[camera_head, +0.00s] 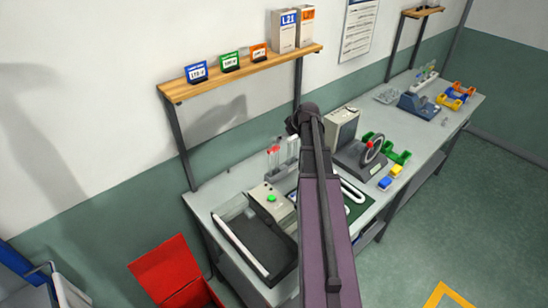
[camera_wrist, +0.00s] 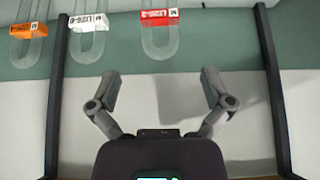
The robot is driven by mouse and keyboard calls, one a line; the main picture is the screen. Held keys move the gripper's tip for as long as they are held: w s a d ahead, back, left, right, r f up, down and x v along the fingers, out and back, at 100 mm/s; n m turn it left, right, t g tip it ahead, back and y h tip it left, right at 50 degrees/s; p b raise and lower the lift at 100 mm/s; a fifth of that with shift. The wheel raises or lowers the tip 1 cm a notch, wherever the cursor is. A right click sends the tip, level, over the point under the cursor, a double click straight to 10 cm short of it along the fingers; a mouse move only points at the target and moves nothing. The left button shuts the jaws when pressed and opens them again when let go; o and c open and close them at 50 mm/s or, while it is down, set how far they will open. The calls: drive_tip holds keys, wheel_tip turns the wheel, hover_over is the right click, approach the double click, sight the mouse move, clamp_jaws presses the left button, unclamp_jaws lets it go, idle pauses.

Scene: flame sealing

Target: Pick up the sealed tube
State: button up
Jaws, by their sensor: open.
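In the wrist view, clear U-shaped tubes with coloured labels show at the top: one with an orange label (camera_wrist: 28,48), one with a white label (camera_wrist: 89,45) and one with a red label (camera_wrist: 160,45). Their label text is too small to read surely, and I cannot tell which tube is sealed. My gripper (camera_wrist: 160,80) is open and empty, its fingers spread wide below the red-labelled tube in the picture and apart from it. In the head view, clear tubes with red parts (camera_head: 274,158) stand at the back of the bench, partly hidden by my arm.
The bench (camera_head: 203,200) carries a black tray (camera_head: 262,250), a grey box with a green button (camera_head: 271,199) and a machine with a wheel (camera_head: 372,150). A wooden shelf (camera_head: 240,73) with boxes hangs above. A red bin (camera_head: 170,268) stands on the floor.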

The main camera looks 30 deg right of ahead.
sight(274, 149)
drive_tip(key=shift+w+f, duration=0.15)
drive_tip(key=shift+b+x, duration=3.65)
drive_tip(key=shift+x, duration=0.55)
drive_tip(key=shift+f, duration=0.15)
drive_tip(key=shift+b+x, duration=2.15)
drive_tip(key=shift+x, duration=0.3)
drive_tip(key=c, duration=0.9)
